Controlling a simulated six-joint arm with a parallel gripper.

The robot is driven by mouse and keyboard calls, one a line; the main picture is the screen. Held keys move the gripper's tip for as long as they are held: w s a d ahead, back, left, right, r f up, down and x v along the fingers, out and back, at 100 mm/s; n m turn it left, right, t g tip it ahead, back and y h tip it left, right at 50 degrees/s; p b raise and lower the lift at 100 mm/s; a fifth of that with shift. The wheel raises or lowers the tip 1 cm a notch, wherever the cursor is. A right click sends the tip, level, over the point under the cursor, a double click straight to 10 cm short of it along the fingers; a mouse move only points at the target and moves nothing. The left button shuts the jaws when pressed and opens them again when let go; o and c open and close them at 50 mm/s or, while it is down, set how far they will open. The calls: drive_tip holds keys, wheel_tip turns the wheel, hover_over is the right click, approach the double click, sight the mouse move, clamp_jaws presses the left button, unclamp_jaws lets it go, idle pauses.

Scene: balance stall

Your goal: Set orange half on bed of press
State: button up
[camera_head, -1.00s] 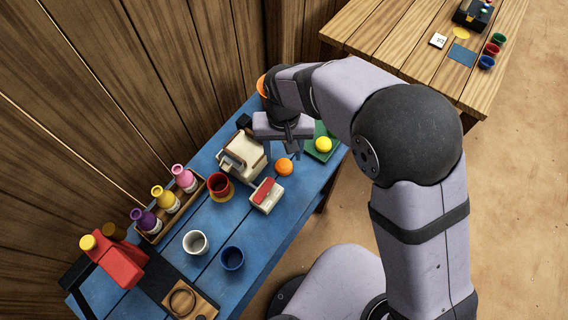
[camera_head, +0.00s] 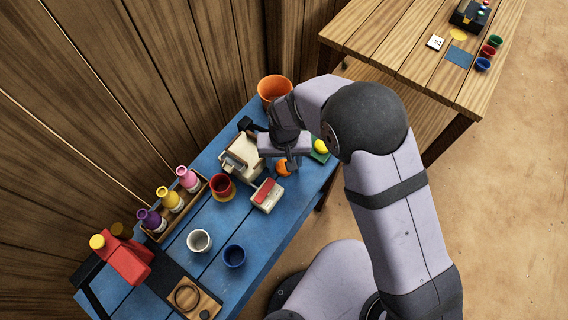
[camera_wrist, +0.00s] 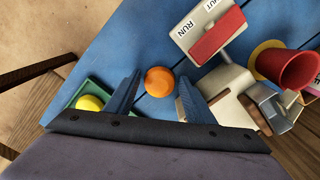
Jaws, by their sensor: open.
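The orange half (camera_head: 283,168) is a small orange dome on the blue table, to the right of the press and partly covered by my gripper. It also shows in the wrist view (camera_wrist: 159,81), between and just beyond my two fingers. My gripper (camera_head: 286,163) is open and empty, pointing down over the orange half with a finger on each side. The press (camera_head: 243,153) is a cream block with grey metal parts. In the wrist view the press (camera_wrist: 230,92) is on the right, close to the right finger. Its bed is hard to make out.
A cream switch box with a red rocker (camera_head: 267,194) lies in front of the press. A green tray with a yellow fruit (camera_head: 321,147) is right of the gripper. A red cup (camera_head: 221,184) and an orange bucket (camera_head: 273,89) stand nearby. The front table edge is clear.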

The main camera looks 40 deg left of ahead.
drive_tip(key=c, duration=0.9)
drive_tip(key=shift+b, duration=0.3)
drive_tip(key=shift+d+r+b, duration=0.15)
drive_tip(key=shift+r+b, duration=0.25)
wheel_tip(320, 180, up, 6)
drive_tip(key=shift+r+b, duration=0.15)
drive_tip(key=shift+b, duration=1.1)
drive_tip(key=d+b, duration=0.5)
drive_tip(key=d, duration=1.4)
drive_tip(key=shift+d, duration=0.35)
